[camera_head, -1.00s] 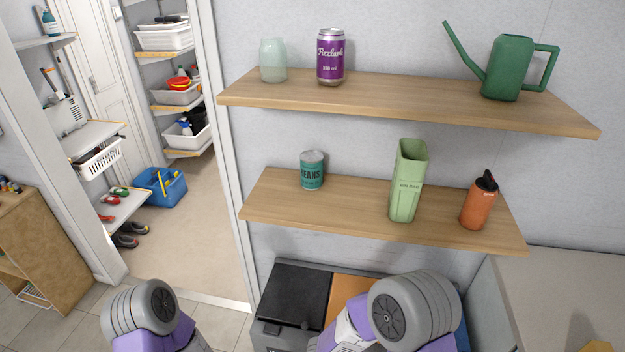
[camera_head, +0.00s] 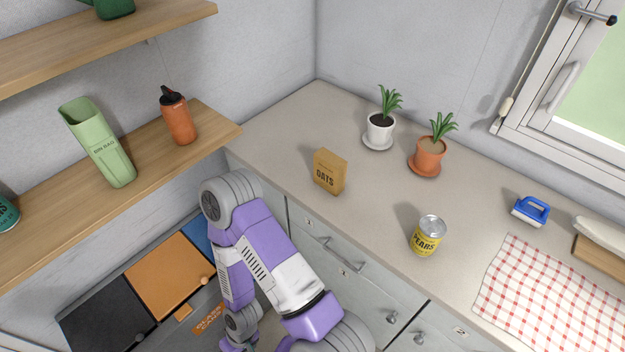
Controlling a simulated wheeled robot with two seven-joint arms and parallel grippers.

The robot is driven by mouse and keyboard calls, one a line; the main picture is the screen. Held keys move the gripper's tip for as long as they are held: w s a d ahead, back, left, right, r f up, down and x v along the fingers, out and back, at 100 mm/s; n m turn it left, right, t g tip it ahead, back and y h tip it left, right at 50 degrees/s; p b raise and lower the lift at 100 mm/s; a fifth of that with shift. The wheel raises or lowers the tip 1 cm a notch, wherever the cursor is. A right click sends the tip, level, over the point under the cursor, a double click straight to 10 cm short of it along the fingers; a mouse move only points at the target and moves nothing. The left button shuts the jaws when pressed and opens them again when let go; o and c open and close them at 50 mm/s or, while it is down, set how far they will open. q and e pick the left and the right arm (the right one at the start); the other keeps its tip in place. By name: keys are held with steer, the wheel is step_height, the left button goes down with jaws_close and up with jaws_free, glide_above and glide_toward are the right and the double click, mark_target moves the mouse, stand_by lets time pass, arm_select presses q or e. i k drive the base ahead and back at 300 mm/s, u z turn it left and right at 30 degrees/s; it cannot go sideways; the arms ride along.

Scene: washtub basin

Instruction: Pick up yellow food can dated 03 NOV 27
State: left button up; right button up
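A yellow can (camera_head: 427,236) with a silver lid and the word "PEARS" stands upright on the grey counter, left of the checked cloth. Its date is too small to read, so I cannot tell if it says 03 NOV 27. My purple and white arm links show at the lower middle, in front of the counter's drawers, well apart from the can. Neither gripper's fingertips can be seen.
On the counter (camera_head: 300,120) stand an oats packet (camera_head: 328,172), two potted plants (camera_head: 381,129) (camera_head: 430,152), a blue brush (camera_head: 531,211) and a checked cloth (camera_head: 550,300). Bare counter surrounds the can. Wooden shelves with a green bin (camera_head: 98,145) and an orange bottle (camera_head: 179,118) are left.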

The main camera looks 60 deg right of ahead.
mark_target(431, 229)
steer(key=z, duration=3.2)
steer(key=k, duration=0.5)
steer(key=z, duration=0.3)
steer(key=i, duration=0.55)
steer(key=u, duration=0.25)
